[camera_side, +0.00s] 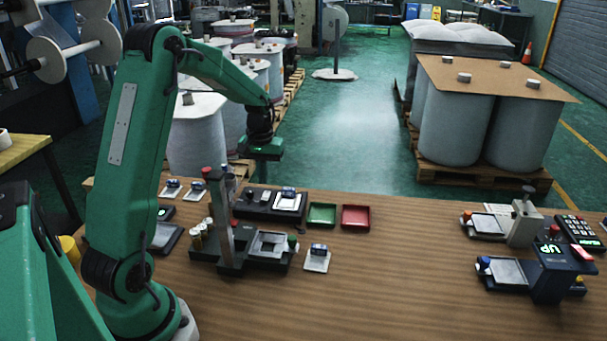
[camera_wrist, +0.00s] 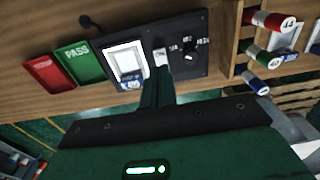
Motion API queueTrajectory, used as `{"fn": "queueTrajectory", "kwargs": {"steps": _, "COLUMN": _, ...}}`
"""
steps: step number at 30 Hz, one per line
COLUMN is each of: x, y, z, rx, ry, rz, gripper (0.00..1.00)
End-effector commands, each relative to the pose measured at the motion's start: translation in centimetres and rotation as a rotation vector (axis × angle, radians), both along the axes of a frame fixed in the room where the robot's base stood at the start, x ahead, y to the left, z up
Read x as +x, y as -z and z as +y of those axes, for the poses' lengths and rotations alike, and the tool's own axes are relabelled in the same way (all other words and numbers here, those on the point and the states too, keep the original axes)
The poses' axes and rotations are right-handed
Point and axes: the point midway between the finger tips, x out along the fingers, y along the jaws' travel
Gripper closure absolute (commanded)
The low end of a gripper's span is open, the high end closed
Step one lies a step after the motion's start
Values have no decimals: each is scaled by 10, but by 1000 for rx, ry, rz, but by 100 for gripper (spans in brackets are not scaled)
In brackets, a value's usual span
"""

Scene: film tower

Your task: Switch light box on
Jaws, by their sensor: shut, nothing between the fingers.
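The light box, a flat black box (camera_side: 254,206), lies at the table's far edge in the side view. It also fills the top middle of the wrist view (camera_wrist: 205,30). It has a white square panel (camera_wrist: 113,52) with a grey centre; I cannot tell whether it is lit. A framed piece with a blue clip (camera_wrist: 129,83) lies at the panel. Beside it are a small pale part (camera_wrist: 160,57), small white lettering and a round black knob (camera_wrist: 191,59). My gripper (camera_wrist: 158,72) is shut and empty, its tips overlapping the box near the pale part; contact is unclear.
A green tray (camera_side: 321,215) marked PASS and a red tray (camera_side: 356,217) lie right of the box. A dark fixture with a grey post (camera_side: 219,220) stands in front. Labelled cylinders (camera_wrist: 268,21) sit beside the box. The table's middle right is clear.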

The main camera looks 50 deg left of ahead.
Motion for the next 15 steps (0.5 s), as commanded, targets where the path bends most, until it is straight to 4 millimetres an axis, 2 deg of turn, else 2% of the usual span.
{"fn": "queueTrajectory", "kwargs": {"steps": 9, "x": 0, "y": -17, "z": 0, "rx": 1, "ry": 0, "rz": -1, "gripper": 100}}
{"fn": "queueTrajectory", "kwargs": {"steps": 15, "x": 0, "y": -20, "z": 0, "rx": 0, "ry": 0, "rz": 0, "gripper": 100}}
